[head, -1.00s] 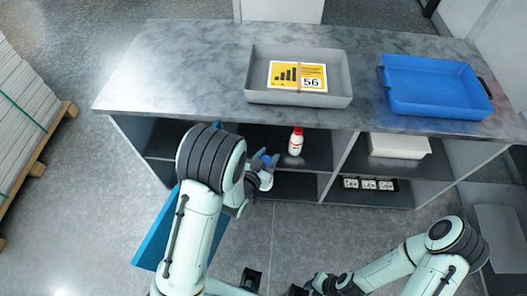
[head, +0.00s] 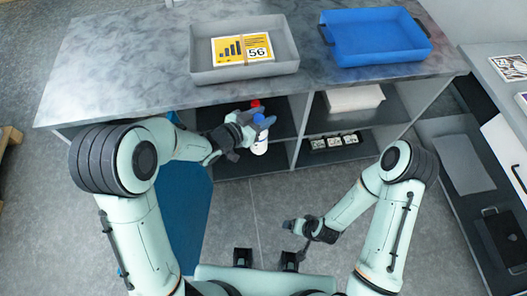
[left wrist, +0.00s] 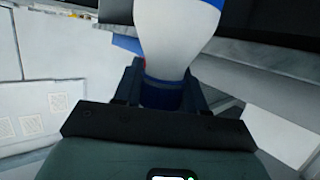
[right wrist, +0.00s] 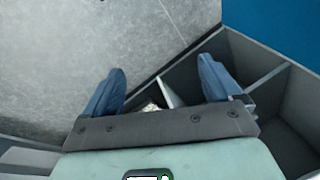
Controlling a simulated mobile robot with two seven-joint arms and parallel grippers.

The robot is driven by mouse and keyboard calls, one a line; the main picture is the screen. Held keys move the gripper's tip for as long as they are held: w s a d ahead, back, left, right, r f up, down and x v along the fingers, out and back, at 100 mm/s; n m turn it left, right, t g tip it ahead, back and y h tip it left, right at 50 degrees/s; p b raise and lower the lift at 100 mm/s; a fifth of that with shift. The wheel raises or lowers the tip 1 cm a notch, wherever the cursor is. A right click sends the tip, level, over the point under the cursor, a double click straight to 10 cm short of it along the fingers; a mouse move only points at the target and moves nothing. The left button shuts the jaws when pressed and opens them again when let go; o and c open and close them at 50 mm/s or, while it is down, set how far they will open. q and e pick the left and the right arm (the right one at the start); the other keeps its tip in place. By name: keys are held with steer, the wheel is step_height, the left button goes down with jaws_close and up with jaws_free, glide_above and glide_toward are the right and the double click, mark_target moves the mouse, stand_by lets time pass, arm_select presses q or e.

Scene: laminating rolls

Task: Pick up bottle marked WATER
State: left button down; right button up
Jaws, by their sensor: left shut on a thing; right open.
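My left gripper (head: 250,126) is shut on a white bottle (head: 259,146) with a blue cap, in front of the shelf unit's opening. In the left wrist view the bottle (left wrist: 178,40) stands between the fingers, with its blue cap (left wrist: 162,94) at the grip. I cannot read any label on it. A red-capped bottle (head: 255,103) shows behind the gripper, mostly hidden. My right gripper (head: 303,228) is low over the floor, away from the shelves. In the right wrist view its fingers (right wrist: 162,92) are apart with nothing between them.
On the counter (head: 120,60) are a grey tray (head: 285,66) with a yellow card marked 56 and a blue tray (head: 375,58). Below, a white box (head: 354,97) and small labelled items (head: 335,141) occupy the right-hand compartments. Another shelf unit (head: 500,110) stands at right.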

arm_select(q)
steer(key=shift+r, duration=0.1)
arm_select(e)
steer(key=w+a+r+n+t, duration=0.4)
steer(key=w+a+r+t, duration=0.25)
steer(key=w+r, duration=0.4)
steer(key=n+t+y, duration=0.2)
steer(key=t, duration=0.3)
glide_toward(259, 145)
steer(key=w, duration=0.1)
steer(key=shift+g, duration=0.35)
steer(key=x, duration=1.2)
steer(key=shift+w+f, duration=0.1)
steer(key=shift+f, duration=0.25)
steer(key=shift+a, duration=0.1)
steer(key=c, duration=1.2)
arm_select(q)
steer(key=c, duration=0.6)
jaws_free()
arm_select(e)
steer(key=shift+r, duration=0.1)
steer(key=shift+c, duration=1.1)
arm_select(q)
steer(key=shift+o, duration=0.2)
